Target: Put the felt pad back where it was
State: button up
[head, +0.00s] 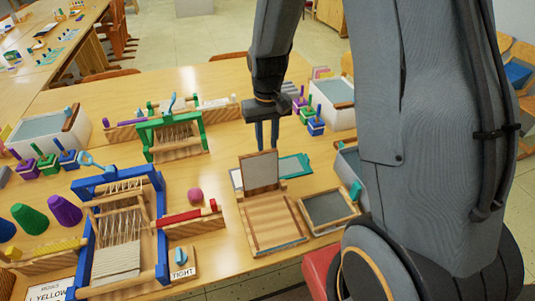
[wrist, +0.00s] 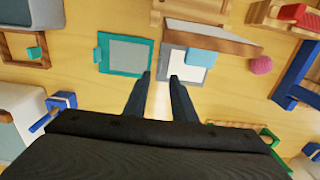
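I cannot tell for certain which piece is the felt pad. A small light blue rectangle (wrist: 201,58) lies over a white sheet with a grey border (wrist: 172,64) in the wrist view. Beside it, apart, lies a teal-framed grey panel (wrist: 126,53); its teal edge also shows in the head view (head: 297,166). A wooden hinged frame (head: 272,222) stands in front with its grey-faced lid (head: 260,170) raised, hiding part of these pieces. My gripper (head: 266,147) is open and empty above the table, behind the lid; its fingertips (wrist: 160,76) are apart near the sheet and panel.
A grey-bottomed wooden tray (head: 329,208) sits right of the hinged frame. A pink ball (head: 195,195), a blue loom (head: 120,235) and a green loom (head: 172,135) stand to the left. A white bin (head: 335,98) is behind right.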

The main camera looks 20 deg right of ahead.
notch_tip(320, 180, up, 3)
jog(key=shift+r, duration=0.2)
dwell(0.5)
